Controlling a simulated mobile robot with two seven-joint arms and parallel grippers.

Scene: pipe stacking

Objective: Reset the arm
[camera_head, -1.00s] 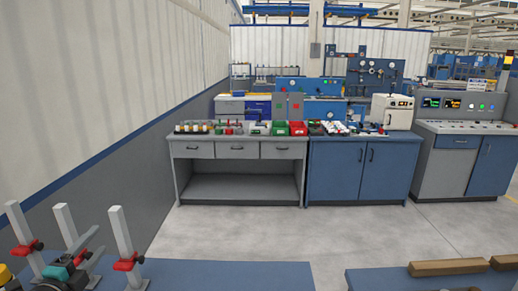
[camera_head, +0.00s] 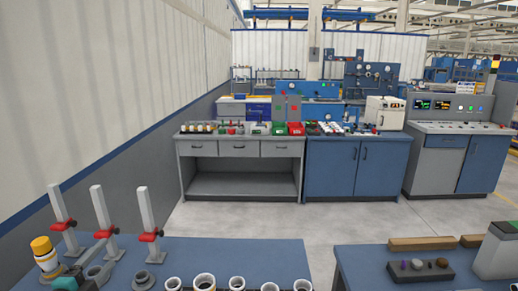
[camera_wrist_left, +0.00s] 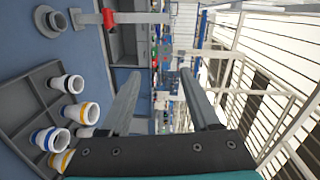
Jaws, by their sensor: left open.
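My left gripper (camera_head: 106,255) is low at the left of the head view, among the upright stands. Its fingers are apart in the left wrist view (camera_wrist_left: 160,78), with nothing between them. White pipes with coloured bands (camera_wrist_left: 75,112) sit in a grey divided tray (camera_wrist_left: 18,128) at the left of that view. Several white pipe ends (camera_head: 204,281) show along the bottom of the head view. A yellow-topped stack (camera_head: 43,250) stands at the far left. My right gripper is not visible.
Three upright posts with red clamps (camera_head: 149,213) stand on the near blue table (camera_head: 225,252). A grey round flange (camera_head: 145,279) lies near them. A second blue table (camera_head: 365,262) at right bears wooden blocks (camera_head: 420,243) and a dark tray (camera_head: 440,275). Open floor lies beyond.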

